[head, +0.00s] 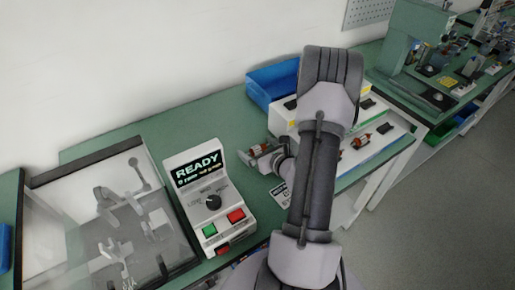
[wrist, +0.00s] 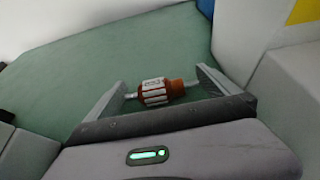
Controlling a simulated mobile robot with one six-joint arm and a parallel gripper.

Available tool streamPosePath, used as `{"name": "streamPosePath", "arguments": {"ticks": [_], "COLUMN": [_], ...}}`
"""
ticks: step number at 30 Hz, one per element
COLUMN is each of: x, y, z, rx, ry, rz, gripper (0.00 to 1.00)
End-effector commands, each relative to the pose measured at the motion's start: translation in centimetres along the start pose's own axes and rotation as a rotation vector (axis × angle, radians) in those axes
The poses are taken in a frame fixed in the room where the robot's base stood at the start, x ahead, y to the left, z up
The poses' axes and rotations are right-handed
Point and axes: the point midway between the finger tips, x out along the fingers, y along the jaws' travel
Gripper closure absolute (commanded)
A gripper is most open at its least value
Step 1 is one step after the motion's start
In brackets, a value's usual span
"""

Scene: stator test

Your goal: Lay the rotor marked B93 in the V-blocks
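My gripper (wrist: 163,92) has its two fingers at the ends of a rotor (wrist: 155,92) with an orange-red winding and a pale slotted core. The shaft spans the gap and its ends appear to meet both fingers, so the gripper looks shut on it. A mark shows on the core but is too small to read. In the head view the gripper and this rotor (head: 265,151) are over the green bench, right of the READY console. Inside the clear-sided enclosure (head: 168,240) at the left stand grey fixtures (head: 117,247); I cannot tell whether these are V-blocks.
The console (head: 211,200) stands between enclosure and gripper. A white stepped rack (head: 373,152) at the right holds another orange rotor (head: 362,141), partly hidden by my arm. A blue bin (head: 268,82) is behind it. Green bench (head: 150,132) is clear behind the console.

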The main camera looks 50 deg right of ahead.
Motion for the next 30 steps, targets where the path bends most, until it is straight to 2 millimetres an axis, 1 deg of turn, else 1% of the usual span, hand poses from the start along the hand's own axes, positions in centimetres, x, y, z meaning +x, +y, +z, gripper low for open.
{"name": "streamPosePath", "arguments": {"ticks": [5,8,11,18,21,25,30], "x": [-0.1,-0.7,-2.6,-8.5,-10.5,-11.9,-12.2], "y": [0.0,-0.1,-0.1,-0.1,-0.1,-0.1,0.0], "z": [0.1,0.4,0.5,0.5,0.5,0.4,0.3], "rx": [0.0,0.002,0.003,0.004,0.003,0.001,0.0], "ry": [0.0,0.001,0.002,0.001,0.001,0.0,0.0], "rz": [0.0,-0.001,-0.003,-0.004,-0.003,-0.002,0.001], "gripper": [0.0,0.0,0.0,0.0,0.0,0.0,0.0]}}
